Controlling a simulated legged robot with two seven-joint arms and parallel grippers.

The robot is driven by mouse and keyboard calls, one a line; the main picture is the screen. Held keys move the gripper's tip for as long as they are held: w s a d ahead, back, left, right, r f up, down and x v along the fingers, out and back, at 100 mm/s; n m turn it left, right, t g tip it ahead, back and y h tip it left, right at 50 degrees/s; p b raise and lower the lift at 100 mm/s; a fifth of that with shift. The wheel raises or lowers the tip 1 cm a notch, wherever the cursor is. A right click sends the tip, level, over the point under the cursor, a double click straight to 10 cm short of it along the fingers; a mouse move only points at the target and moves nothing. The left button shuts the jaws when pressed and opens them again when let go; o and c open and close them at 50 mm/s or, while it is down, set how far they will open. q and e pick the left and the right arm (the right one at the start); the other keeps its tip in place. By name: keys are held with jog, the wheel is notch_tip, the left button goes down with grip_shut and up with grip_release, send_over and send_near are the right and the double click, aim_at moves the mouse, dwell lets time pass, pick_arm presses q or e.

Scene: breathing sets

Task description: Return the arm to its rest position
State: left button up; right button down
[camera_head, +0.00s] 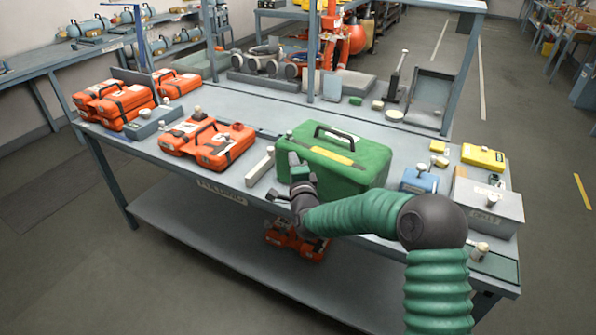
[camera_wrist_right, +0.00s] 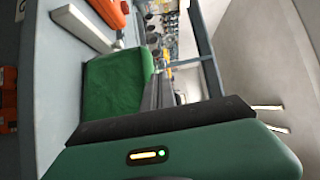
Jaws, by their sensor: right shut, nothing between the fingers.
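My right arm (camera_head: 350,214) comes in from the lower right, with green ribbed sleeves and dark joints. It reaches across the bench's front edge. My right gripper (camera_head: 290,182) is at the front left of a large green case (camera_head: 352,178), shut with nothing in it. I cannot tell whether it touches the case. The case stands closed on the bench, its dark handle on top. My left gripper is not in view.
The grey bench (camera_head: 228,100) holds several orange cases (camera_head: 222,146) on the left. A pale bar (camera_head: 260,165) lies left of the green case. A blue box (camera_head: 420,180), a grey box (camera_head: 490,208) and a yellow case (camera_head: 483,155) are right. Floor in front is clear.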

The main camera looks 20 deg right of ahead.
jog(key=s+a+f+n+g+y+p, duration=0.2)
jog(key=s+a+f+n+g, duration=0.1)
jog(key=s+a+n, duration=0.4)
jog(key=s+a+f+n+g+y+p, duration=0.1)
jog(key=s+a+f+n+g+y, duration=0.15)
jog(key=s+f+n+g, duration=0.4)
jog(key=s+d+f+n+g+p, duration=0.1)
jog(key=s+n+g, duration=0.4)
jog(key=s, duration=2.1)
jog(key=shift+d+f+n+h+p, duration=0.2)
jog(key=shift+d+n+h+p, duration=0.15)
jog(key=shift+d+n+p, duration=0.5)
jog(key=shift+s+a+r+g, duration=0.1)
jog(key=shift+s+a+g, duration=0.1)
jog(key=shift+a+g, duration=0.05)
jog(key=shift+d, duration=0.1)
